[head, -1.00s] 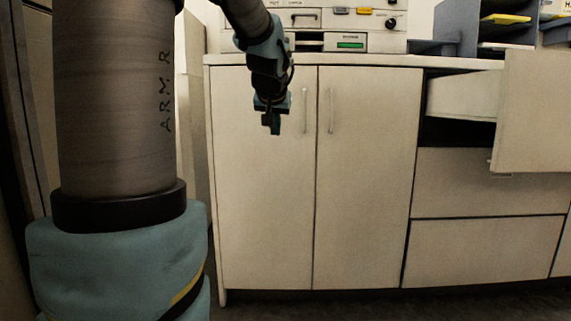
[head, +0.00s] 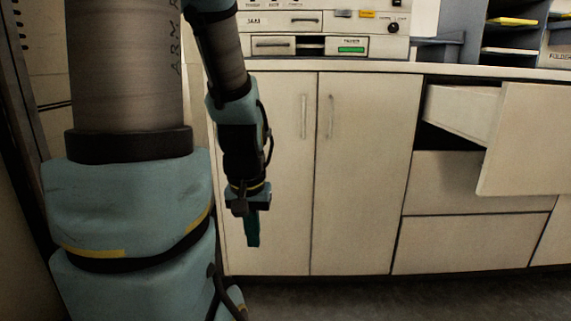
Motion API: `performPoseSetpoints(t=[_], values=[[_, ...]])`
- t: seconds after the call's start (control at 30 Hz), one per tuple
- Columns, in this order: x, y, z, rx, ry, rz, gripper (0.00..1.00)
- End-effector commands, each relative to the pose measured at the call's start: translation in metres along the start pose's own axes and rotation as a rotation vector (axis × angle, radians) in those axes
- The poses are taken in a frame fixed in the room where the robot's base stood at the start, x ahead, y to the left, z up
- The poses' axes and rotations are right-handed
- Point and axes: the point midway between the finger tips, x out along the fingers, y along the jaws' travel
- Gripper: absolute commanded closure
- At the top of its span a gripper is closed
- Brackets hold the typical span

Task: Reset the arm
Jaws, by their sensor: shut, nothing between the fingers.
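My gripper (head: 252,232) hangs pointing down at the end of my arm, left of centre in the head view. Its teal fingers are together and nothing shows between them. It hangs in front of the left door of a pale two-door cabinet (head: 365,170), apart from the handles. My arm covers part of that door.
An open drawer (head: 530,140) sticks out at the upper right, above closed drawers (head: 475,243). A machine with handles and a green display (head: 330,42) stands on the counter (head: 385,68). A blue shelf unit (head: 480,30) holds papers. The dark floor (head: 380,297) in front is clear.

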Motion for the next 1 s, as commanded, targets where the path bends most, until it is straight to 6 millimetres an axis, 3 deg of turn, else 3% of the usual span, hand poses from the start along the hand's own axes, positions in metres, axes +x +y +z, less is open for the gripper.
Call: performPoseSetpoints(t=[0.03, 0.7, 0.83, 1.0], values=[[-0.033, 0.000, -0.005, 0.000, 0.000, 0.000, 1.00], [-0.235, 0.001, -0.033, 0.000, 0.001, 0.000, 1.00], [-0.264, 0.001, -0.037, 0.000, 0.001, 0.000, 1.00], [-0.281, 0.001, -0.040, 0.000, 0.001, 0.000, 1.00]])
